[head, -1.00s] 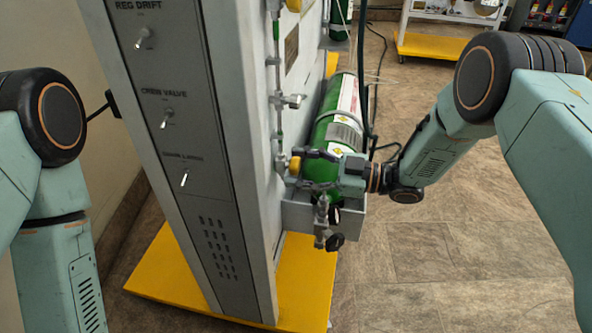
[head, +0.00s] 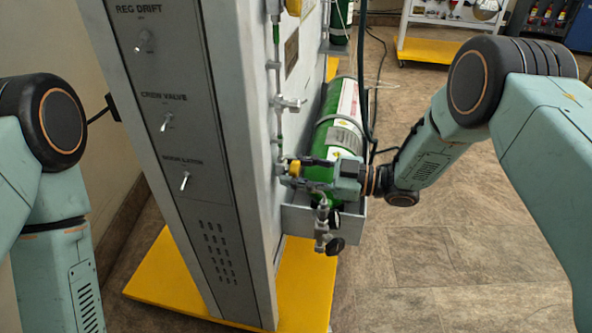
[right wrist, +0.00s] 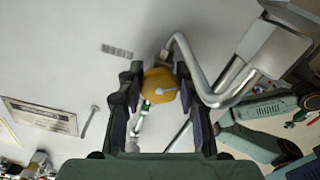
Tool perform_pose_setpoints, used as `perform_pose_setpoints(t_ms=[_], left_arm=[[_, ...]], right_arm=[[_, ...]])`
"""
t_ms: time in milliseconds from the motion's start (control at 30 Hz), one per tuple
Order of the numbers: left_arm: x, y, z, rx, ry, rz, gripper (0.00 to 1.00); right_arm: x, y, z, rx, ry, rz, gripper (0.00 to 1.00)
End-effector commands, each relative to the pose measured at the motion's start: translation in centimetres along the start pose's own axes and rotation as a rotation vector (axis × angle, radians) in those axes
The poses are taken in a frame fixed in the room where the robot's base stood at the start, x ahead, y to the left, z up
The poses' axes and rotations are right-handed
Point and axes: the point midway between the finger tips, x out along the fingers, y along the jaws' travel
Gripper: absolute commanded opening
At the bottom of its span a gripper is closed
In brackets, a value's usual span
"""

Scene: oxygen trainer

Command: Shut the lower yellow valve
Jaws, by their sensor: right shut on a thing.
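The lower yellow valve (head: 294,168) sits on the thin pipe on the side of the grey cabinet, low down beside the green cylinder. In the right wrist view its round yellow knob (right wrist: 160,85) lies between the two dark fingers. My right gripper (head: 303,170) is shut on this knob; its fingers come from the right and partly hide it. In the right wrist view the fingertips (right wrist: 158,84) touch or nearly touch the knob's sides. My left gripper is outside the views; only my left arm shows at the left.
The green cylinder (head: 331,128) stands in a grey holder behind my right gripper. Black knobs and fittings (head: 328,238) hang just below it. Another yellow valve (head: 294,7) is higher up the pipe. The cabinet stands on a yellow base (head: 306,285). Floor to the right is open.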

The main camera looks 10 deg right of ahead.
Motion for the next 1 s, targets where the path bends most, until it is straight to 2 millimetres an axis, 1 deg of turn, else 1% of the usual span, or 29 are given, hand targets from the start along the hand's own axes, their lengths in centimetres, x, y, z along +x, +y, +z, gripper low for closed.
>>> perform_pose_setpoints(t_ms=[67,233,500,700,833,1000], left_arm=[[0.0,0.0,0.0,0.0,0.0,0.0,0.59],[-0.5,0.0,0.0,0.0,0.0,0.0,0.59],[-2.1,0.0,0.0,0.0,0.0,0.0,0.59],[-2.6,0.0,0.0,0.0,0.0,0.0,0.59],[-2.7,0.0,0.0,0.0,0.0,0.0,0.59],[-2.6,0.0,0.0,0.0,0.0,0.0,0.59]], right_arm=[[0.0,0.0,0.0,0.0,0.0,0.0,0.04],[0.0,0.0,-0.1,0.046,0.0,0.001,0.04],[0.0,-0.1,-0.2,0.315,0.0,0.001,0.04],[-0.1,-0.1,-0.1,0.461,0.0,0.001,0.04],[-0.1,-0.1,-0.1,0.496,0.0,0.001,0.04],[-0.1,-0.2,0.0,0.499,0.0,0.001,0.04]])
